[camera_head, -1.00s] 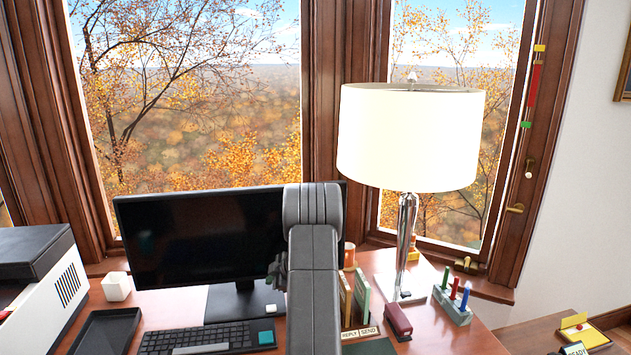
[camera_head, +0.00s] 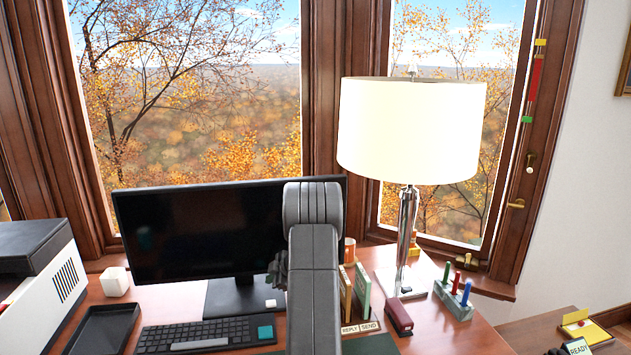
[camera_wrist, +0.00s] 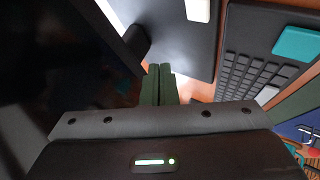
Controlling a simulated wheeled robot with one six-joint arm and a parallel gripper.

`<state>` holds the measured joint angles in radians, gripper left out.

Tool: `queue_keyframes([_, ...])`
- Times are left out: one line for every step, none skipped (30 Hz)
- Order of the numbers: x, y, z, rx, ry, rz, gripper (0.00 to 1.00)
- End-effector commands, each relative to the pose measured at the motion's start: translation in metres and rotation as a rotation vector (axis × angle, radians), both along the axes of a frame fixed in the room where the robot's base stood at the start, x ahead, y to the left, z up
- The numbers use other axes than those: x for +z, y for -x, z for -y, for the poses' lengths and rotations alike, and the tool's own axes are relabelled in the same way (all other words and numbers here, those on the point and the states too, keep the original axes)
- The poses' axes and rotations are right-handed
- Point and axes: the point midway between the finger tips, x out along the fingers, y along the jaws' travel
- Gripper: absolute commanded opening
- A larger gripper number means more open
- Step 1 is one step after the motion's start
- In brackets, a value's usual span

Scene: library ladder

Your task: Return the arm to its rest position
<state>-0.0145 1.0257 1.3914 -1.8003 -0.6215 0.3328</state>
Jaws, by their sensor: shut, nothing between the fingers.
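My arm rises in the middle of the head view, folded upright in front of the computer monitor (camera_head: 180,235). In the wrist view my gripper (camera_wrist: 159,72) shows its two dark green fingers side by side, touching and with nothing between them. They point past the monitor's edge, with the monitor stand's base and keyboard beyond. In the head view only a small dark part shows at the arm's left side; the fingertips cannot be made out there.
A lamp (camera_head: 411,130) stands to the right, near the pen holder (camera_head: 455,300), red stapler (camera_head: 398,318) and letter sorter (camera_head: 361,290). The keyboard (camera_head: 195,337), black tray (camera_head: 105,328), white cube (camera_head: 115,281) and printer (camera_head: 40,285) are on the left. Windows lie behind.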

Motion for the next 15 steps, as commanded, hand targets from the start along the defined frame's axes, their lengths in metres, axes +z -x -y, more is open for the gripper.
queue_keyframes([-0.009,0.0,0.0,-0.001,0.0,0.001,0.0])
queue_keyframes([-0.012,0.0,0.0,-0.001,0.0,0.001,0.0])
queue_keyframes([-0.015,0.0,0.0,-0.001,0.0,0.001,0.0])
queue_keyframes([-0.017,0.0,0.0,-0.001,0.0,0.001,0.0])
queue_keyframes([-0.02,0.0,0.0,-0.001,0.0,0.001,0.0])
queue_keyframes([-0.023,0.0,0.0,-0.001,0.0,0.001,0.0])
queue_keyframes([-0.025,0.0,0.0,0.0,0.0,0.0,0.0])
queue_keyframes([-0.027,0.0,0.0,0.0,0.0,0.0,0.0])
queue_keyframes([-0.03,0.0,0.0,0.0,0.0,0.0,0.0])
queue_keyframes([-0.033,0.0,0.0,0.0,0.0,0.0,0.0])
queue_keyframes([-0.035,0.0,0.0,0.0,0.0,0.0,0.0])
queue_keyframes([-0.029,0.0,0.0,0.0,-0.001,-0.002,0.0])
queue_keyframes([-0.027,0.0,0.0,0.0,-0.001,-0.001,0.0])
queue_keyframes([-0.027,0.0,0.0,0.0,-0.001,-0.003,0.0])
queue_keyframes([-0.027,0.0,0.0,0.0,-0.001,-0.002,0.0])
